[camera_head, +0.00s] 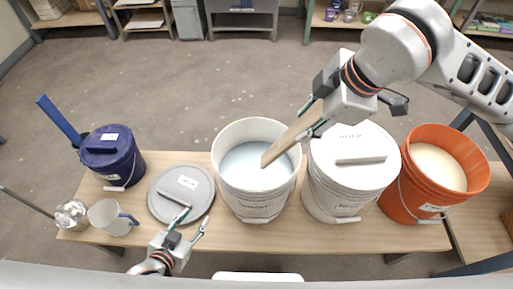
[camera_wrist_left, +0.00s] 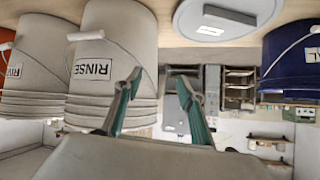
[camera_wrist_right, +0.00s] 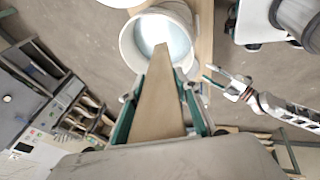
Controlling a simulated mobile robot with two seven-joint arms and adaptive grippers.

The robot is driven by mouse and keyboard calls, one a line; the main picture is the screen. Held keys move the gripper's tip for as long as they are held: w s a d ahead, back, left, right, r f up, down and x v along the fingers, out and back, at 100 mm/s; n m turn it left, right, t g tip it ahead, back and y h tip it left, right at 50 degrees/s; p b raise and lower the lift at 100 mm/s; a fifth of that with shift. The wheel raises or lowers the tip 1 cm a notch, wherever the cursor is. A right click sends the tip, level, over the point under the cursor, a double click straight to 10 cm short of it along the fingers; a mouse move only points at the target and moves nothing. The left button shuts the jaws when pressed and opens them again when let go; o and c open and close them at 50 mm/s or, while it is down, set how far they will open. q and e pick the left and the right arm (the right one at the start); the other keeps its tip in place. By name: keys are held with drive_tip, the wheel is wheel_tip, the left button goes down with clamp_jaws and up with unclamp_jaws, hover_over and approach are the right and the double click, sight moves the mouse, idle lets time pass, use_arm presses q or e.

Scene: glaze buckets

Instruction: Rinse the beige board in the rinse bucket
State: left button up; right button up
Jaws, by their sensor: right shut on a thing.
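The beige board (camera_head: 287,140) is a long flat strip held in my right gripper (camera_head: 318,118). It slants down to the left, with its lower end over the open mouth of the white rinse bucket (camera_head: 254,203). Pale bluish water (camera_head: 248,160) fills the bucket; I cannot tell whether the board's tip touches it. The right wrist view shows the board (camera_wrist_right: 158,105) between the closed fingers, pointing at the bucket (camera_wrist_right: 128,45). My left gripper (camera_head: 186,232) is open and empty near the table's front edge. In the left wrist view the bucket (camera_wrist_left: 112,75) carries a RINSE label.
A lidded white bucket (camera_head: 325,190) stands close right of the rinse bucket, then an orange bucket (camera_head: 405,200) of cream liquid. A grey lid (camera_head: 165,207), white pitcher (camera_head: 105,215) and lidded blue bucket (camera_head: 125,165) are left. Shelves line the back.

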drive_tip(key=shift+p+v, duration=0.6)
drive_tip(key=shift+v, duration=2.35)
drive_tip(key=shift+w, duration=0.1)
drive_tip(key=shift+r+p, duration=0.35)
drive_tip(key=shift+r, duration=2.2)
drive_tip(key=shift+f, duration=0.1)
